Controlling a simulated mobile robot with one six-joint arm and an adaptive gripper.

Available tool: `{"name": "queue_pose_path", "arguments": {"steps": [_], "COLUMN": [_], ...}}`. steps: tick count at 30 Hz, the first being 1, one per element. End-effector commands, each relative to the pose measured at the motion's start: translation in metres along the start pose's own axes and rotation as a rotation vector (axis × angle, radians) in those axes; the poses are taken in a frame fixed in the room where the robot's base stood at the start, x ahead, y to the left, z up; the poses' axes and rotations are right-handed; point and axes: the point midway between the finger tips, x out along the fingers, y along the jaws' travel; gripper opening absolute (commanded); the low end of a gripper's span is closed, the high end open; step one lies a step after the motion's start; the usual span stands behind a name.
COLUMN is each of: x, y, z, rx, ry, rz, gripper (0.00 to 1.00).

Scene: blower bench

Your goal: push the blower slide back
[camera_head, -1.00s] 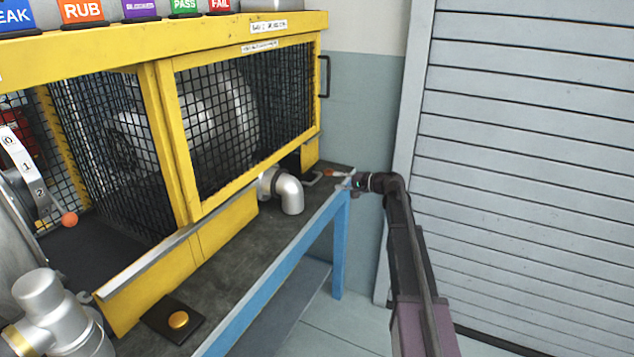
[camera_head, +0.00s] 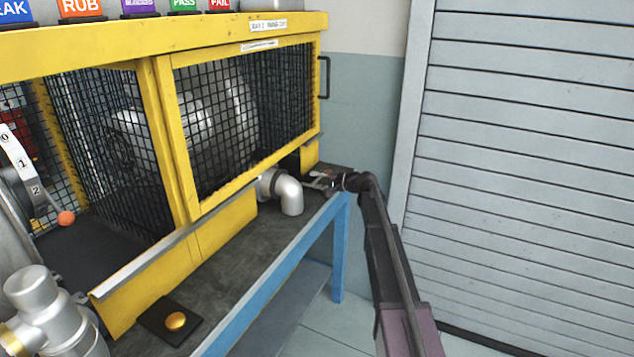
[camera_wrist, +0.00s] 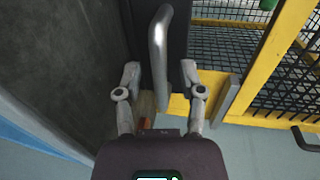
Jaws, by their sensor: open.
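A bent silver bar handle (camera_wrist: 158,55) rises from a dark plate (camera_wrist: 179,45) in the wrist view; this looks like the slide's handle. My gripper (camera_wrist: 160,94) is open, with one finger on each side of the handle's near end. I cannot tell whether either finger touches it. A small brown piece (camera_wrist: 148,104) shows low between the fingers. In the head view my gripper (camera_head: 322,180) is at the far right end of the bench, beside the yellow cage's corner, and largely hides the handle.
The yellow mesh cage (camera_head: 190,140) stands along the bench (camera_head: 225,260). A silver elbow pipe (camera_head: 290,195) sticks out left of my gripper. A gold button (camera_head: 176,321) is at the near end. A grey shutter (camera_head: 530,150) is to the right, with open floor before it.

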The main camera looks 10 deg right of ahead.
Motion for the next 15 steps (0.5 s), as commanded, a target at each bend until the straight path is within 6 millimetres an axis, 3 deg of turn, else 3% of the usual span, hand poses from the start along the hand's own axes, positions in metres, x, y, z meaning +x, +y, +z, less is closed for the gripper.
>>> {"name": "queue_pose_path", "arguments": {"steps": [2, 7, 8, 15], "x": [0.0000, -0.0001, -0.0001, 0.0015], "y": [0.0000, 0.0000, 0.0000, -0.0003], "z": [0.0001, 0.0002, 0.0002, 0.0002], "rx": [0.000, 0.000, 0.000, 0.000], "ry": [0.000, -0.001, -0.001, -0.001], "rz": [0.000, 0.000, 0.000, 0.000], "gripper": [0.51, 0.03, 0.00, 0.00]}}
